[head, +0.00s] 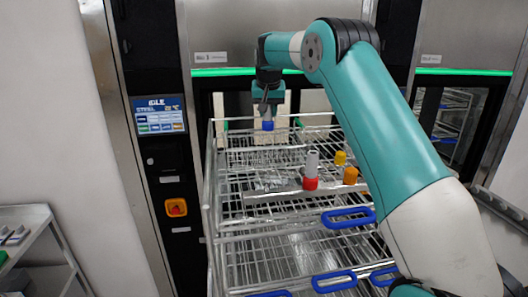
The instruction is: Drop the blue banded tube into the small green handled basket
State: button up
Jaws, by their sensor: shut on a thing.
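My gripper (268,110) points down over the back of the wire rack and is shut on the blue banded tube (267,126). The tube's blue part shows just below the jaws; the rest is mostly hidden by the gripper. Small green pieces that look like handles (298,122) show at the back of the rack, on both sides of the tube. The small green handled basket itself is hard to make out among the wires. I cannot tell whether the tube is inside its rim or above it.
A grey tube with a red band (311,171) stands mid-rack, with a yellow piece (340,158) and an orange piece (350,176) to its right. Blue handles (348,217) mark the front baskets. A washer panel (160,115) stands left; a shelf cart (35,240) is at far left.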

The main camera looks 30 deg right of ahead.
jog(key=shift+f, duration=0.35)
jog(key=o, duration=1)
jog(key=b+v, duration=0.1)
jog(key=v, duration=1.1)
